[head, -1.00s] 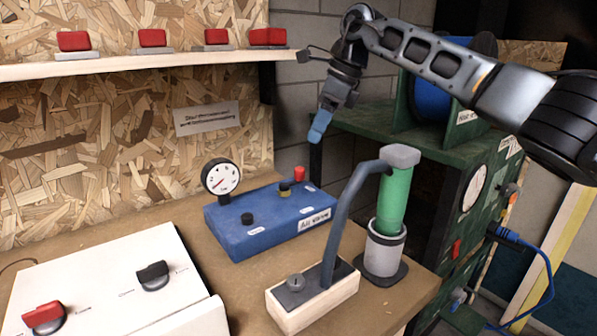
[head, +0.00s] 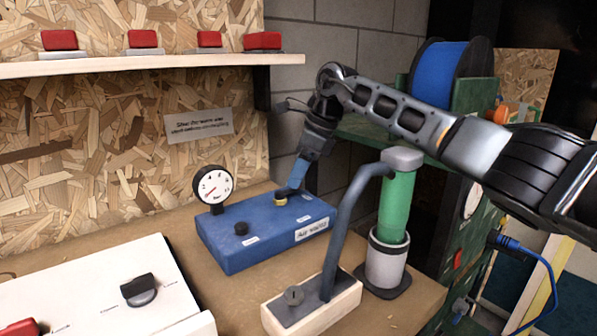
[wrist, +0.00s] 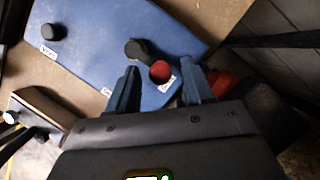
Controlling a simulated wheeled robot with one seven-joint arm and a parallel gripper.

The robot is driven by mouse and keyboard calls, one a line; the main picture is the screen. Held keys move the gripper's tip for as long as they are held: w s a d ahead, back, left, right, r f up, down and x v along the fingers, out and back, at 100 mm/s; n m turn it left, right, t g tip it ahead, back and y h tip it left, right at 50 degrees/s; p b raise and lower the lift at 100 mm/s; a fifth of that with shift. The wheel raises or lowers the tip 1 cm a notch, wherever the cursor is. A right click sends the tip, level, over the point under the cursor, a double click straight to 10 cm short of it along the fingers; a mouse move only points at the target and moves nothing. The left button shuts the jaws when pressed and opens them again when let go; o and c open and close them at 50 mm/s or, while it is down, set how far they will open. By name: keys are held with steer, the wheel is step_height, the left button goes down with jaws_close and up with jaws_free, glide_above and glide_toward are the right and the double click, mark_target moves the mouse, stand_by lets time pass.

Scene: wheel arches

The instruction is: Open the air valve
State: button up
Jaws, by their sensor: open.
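A blue box (head: 250,246) with a pressure gauge (head: 213,189) stands on the bench; its front label is too blurred to read surely. On top are a black knob (head: 241,228) at the left and a dark knob with a yellow band (head: 280,199) at the back. A red knob (wrist: 160,72) shows beside the dark knob in the wrist view; my gripper hides it in the head view. My gripper (head: 290,189) is open, pointing down at the box's back right. In the wrist view, its fingers (wrist: 159,88) appear on either side of the red knob; contact cannot be told.
A green pump (head: 396,205) with a grey bent pipe (head: 345,215) on a wooden block stands in front right. A white panel with switches (head: 110,285) lies front left. A shelf (head: 150,66) with red switches runs above. A green cabinet with a blue spool (head: 440,75) stands behind right.

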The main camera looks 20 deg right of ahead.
steer(key=shift+c, duration=0.3)
jaws_close()
